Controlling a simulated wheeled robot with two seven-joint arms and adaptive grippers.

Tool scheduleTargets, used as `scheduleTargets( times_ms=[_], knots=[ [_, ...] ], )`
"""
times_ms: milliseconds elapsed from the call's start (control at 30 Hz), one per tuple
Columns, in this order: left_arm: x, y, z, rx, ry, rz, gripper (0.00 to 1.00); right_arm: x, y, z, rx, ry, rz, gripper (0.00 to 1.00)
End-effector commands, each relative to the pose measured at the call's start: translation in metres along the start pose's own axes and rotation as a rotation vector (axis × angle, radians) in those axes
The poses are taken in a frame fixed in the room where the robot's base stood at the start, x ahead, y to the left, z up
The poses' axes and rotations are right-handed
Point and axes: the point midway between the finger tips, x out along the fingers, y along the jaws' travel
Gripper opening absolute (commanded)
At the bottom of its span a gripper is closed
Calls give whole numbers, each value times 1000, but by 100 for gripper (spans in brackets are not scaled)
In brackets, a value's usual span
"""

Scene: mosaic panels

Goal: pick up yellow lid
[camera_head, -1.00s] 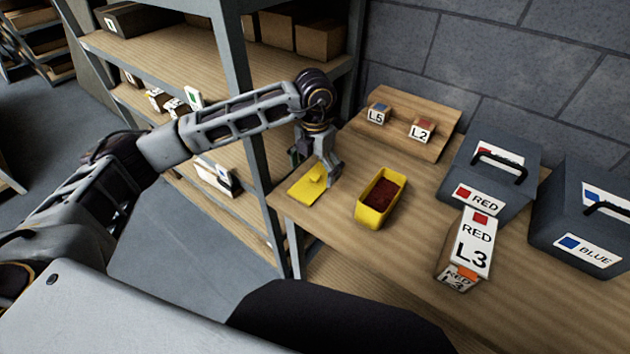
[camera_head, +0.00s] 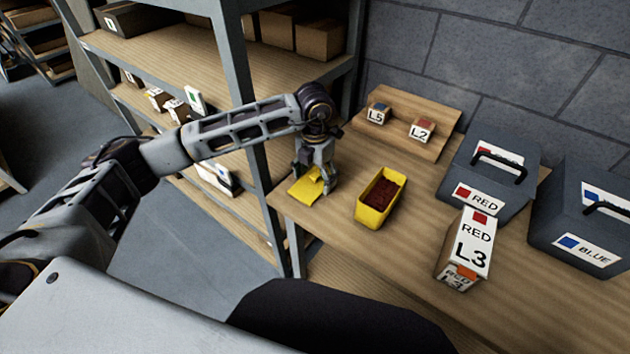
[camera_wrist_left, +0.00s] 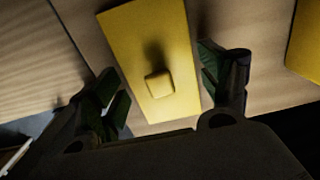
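The yellow lid (camera_head: 305,188) lies flat on the wooden table near its left edge. In the left wrist view the lid (camera_wrist_left: 150,40) is a flat plate with a small raised square knob (camera_wrist_left: 159,85). My left gripper (camera_head: 315,188) is low over the lid. Its two fingers (camera_wrist_left: 165,90) are open, one on each side of the lid and its knob, with gaps between. The fingers hide part of the lid in the head view. My right gripper is not in view.
A yellow open box (camera_head: 366,216) with dark red contents stands right of the lid. A RED-labelled grey case (camera_head: 485,188), a BLUE-labelled case (camera_head: 575,240) and an L3 box (camera_head: 452,248) stand further right. A shelf post (camera_head: 245,130) rises left of the gripper.

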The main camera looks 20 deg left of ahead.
Motion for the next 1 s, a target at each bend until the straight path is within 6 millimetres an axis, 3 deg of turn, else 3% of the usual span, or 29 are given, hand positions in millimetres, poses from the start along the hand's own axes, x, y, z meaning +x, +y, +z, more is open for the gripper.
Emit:
scheduleTargets(
  times_ms=[33, 200, 400, 1000],
  knots=[
    [0, 0, 0, 0, 0, 0, 65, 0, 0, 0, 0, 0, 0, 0],
    [0, 0, 0, 0, 1, 0, 43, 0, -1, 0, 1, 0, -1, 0],
    [3, 0, -1, 0, 5, 1, 32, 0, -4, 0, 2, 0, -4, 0],
    [2, 0, -3, -1, 12, 1, 28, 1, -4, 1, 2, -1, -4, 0]
  ],
)
